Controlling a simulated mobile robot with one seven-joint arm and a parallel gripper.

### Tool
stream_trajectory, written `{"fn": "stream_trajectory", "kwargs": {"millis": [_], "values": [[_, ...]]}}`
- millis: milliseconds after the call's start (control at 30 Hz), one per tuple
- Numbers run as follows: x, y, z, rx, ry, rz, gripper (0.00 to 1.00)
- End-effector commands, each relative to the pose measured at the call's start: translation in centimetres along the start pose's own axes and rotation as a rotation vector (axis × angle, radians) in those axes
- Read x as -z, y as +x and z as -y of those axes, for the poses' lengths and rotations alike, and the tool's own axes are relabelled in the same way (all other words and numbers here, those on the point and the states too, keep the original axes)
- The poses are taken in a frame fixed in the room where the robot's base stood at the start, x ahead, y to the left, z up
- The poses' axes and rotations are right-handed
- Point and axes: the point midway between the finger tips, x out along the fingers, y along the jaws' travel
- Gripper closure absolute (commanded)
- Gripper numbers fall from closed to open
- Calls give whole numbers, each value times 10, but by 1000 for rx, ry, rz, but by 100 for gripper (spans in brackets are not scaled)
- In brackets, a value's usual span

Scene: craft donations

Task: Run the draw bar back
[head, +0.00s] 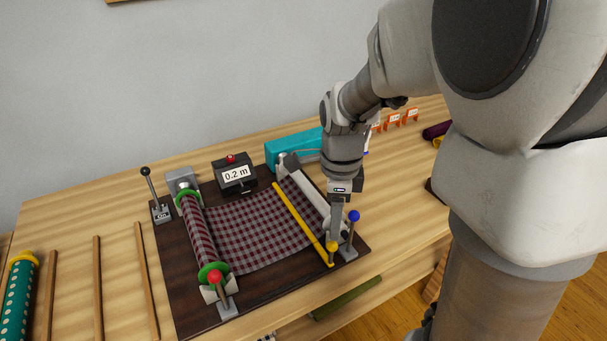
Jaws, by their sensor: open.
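The yellow draw bar (297,219) lies across the dark board (185,296) on the right, just left of a pale roller (306,194) with a blue knob (354,215). A yellow knob (332,246) sits near its front end. Maroon checked cloth (246,232) spreads from the roll (201,234) with green flanges to the bar and roller. My gripper (335,236) points down at the yellow knob and is open. I cannot tell whether its fingers touch the knob; one finger is hidden. The meter (235,174) reads 0.2 m.
A black lever (152,192) stands at the board's back left, and a red crank knob (215,276) at its front left. A teal box (293,146) is behind. Wooden strips and a green dotted roll (17,298) lie at left. My arm covers much of the right.

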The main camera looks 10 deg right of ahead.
Motion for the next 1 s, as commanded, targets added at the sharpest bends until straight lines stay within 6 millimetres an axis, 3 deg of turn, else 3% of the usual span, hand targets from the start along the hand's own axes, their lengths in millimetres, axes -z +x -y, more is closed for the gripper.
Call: {"fn": "stream_trajectory", "kwargs": {"millis": [33, 200, 500, 700, 967, 1000], "values": [[0, 15, -1, -5, 0, -2, 39], [0, 53, -1, -4, 1, -1, 39], [0, 103, 0, -2, 0, -1, 39], [0, 114, 0, 0, -1, 0, 39], [0, 114, 0, 1, -1, 0, 39], [0, 114, 0, 1, -1, 0, 45]]}}
